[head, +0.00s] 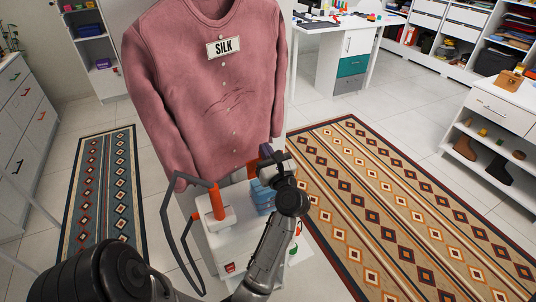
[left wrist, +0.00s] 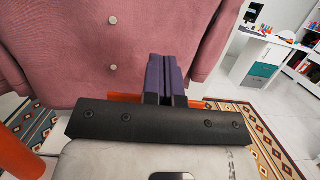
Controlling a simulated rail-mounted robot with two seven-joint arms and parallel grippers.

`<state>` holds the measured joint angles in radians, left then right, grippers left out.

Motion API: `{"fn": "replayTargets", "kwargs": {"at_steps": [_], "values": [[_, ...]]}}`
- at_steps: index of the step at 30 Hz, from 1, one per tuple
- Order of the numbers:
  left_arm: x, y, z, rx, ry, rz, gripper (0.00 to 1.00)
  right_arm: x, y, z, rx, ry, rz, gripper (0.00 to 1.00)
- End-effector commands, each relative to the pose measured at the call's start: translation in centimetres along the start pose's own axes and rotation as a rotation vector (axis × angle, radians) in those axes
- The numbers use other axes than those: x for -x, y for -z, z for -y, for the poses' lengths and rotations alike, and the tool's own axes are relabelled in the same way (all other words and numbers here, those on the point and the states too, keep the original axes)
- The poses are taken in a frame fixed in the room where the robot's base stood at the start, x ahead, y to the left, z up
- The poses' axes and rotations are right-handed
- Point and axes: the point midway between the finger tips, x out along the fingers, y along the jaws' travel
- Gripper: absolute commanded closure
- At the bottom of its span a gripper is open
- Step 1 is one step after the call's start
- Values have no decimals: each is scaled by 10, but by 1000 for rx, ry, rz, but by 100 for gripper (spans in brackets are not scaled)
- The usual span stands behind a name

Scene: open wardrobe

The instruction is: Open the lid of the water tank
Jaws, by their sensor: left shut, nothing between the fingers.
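A white appliance (head: 222,240) with an orange upright part (head: 216,203) and a grey hose or handle loop stands in front of the pink shirt. A blue part (head: 262,197), apparently the water tank, sits at its right side; its lid cannot be made out clearly. My left gripper (head: 265,152) is just above and beside the blue part, close to the shirt. In the left wrist view, its purple fingers (left wrist: 163,76) are together with nothing between them, pointing toward the shirt. Whether they touch anything is unclear. My right gripper is not in view.
The pink shirt (head: 205,95) with a SILK label hangs directly behind the appliance. Patterned rugs lie left (head: 103,200) and right (head: 400,215). A white desk (head: 345,30) stands at the back, and a shelf unit with boots (head: 500,130) is at the right.

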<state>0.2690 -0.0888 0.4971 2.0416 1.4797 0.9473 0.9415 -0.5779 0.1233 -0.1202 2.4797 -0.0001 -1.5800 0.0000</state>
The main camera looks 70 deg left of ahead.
Motion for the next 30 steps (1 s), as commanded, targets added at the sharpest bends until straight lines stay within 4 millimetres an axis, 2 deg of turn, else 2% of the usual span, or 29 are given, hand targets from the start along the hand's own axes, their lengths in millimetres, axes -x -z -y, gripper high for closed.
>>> {"fn": "replayTargets", "kwargs": {"at_steps": [21, 25, 30], "values": [[-3, 1, 0, 1, 1, -1, 100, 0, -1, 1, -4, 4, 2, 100], [7, 2, 1, 1, 3, -3, 100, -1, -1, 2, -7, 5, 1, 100], [33, 2, 0, 0, 3, -3, 100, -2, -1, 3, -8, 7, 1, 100]]}}
